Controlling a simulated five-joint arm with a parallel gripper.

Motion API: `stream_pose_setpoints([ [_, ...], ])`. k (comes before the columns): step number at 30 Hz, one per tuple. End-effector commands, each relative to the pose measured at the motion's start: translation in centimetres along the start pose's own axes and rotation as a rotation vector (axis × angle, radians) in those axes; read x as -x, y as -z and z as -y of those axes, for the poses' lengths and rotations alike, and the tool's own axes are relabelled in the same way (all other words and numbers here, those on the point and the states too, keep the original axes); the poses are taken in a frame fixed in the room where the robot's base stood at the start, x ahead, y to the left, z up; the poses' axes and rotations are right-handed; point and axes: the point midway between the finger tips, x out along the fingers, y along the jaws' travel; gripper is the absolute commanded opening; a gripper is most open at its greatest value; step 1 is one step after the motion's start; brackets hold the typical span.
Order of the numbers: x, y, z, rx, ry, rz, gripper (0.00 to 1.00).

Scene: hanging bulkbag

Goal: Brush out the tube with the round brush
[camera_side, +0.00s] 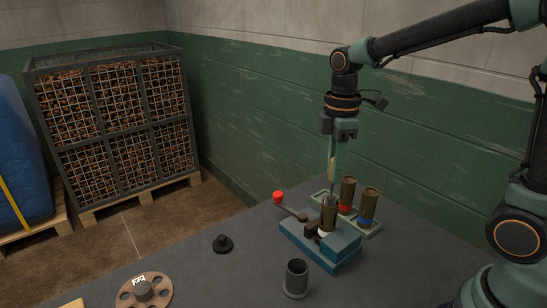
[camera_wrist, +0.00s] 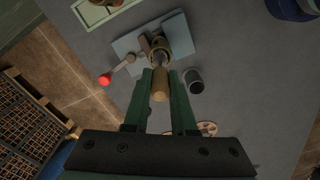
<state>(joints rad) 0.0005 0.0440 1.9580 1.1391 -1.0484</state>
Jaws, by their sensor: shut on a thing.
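My gripper (camera_side: 332,182) points straight down and is shut on the wooden handle of the round brush (camera_wrist: 160,85). In the wrist view my gripper (camera_wrist: 160,76) has one finger on each side of the handle. The brush is upright above the tube (camera_side: 329,213), and its lower part appears to be inside the tube's mouth; the bristles are hidden. The brass-coloured tube stands upright in a blue clamp block (camera_side: 340,262) with a lever ending in a red knob (camera_side: 278,197). The tube's mouth also shows in the wrist view (camera_wrist: 156,43).
A pale green tray (camera_side: 374,231) behind holds two more tubes, one red-banded (camera_side: 348,193), one blue-banded (camera_side: 369,205). A grey cup (camera_side: 296,280) stands in front. A black knob-like piece (camera_side: 222,244) and a brown disc (camera_side: 145,290) lie left. The table between them is clear.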

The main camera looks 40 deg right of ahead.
Motion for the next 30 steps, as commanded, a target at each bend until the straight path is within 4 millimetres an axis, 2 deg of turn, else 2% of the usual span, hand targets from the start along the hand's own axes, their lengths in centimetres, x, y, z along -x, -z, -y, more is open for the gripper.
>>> stream_pose_setpoints([
  [18, -4.3, 0.0, 0.1, 0.0, 0.001, 0.001, 0.0],
  [30, -4.4, 0.0, 0.0, 0.0, 0.0, 0.0, 0.0],
])
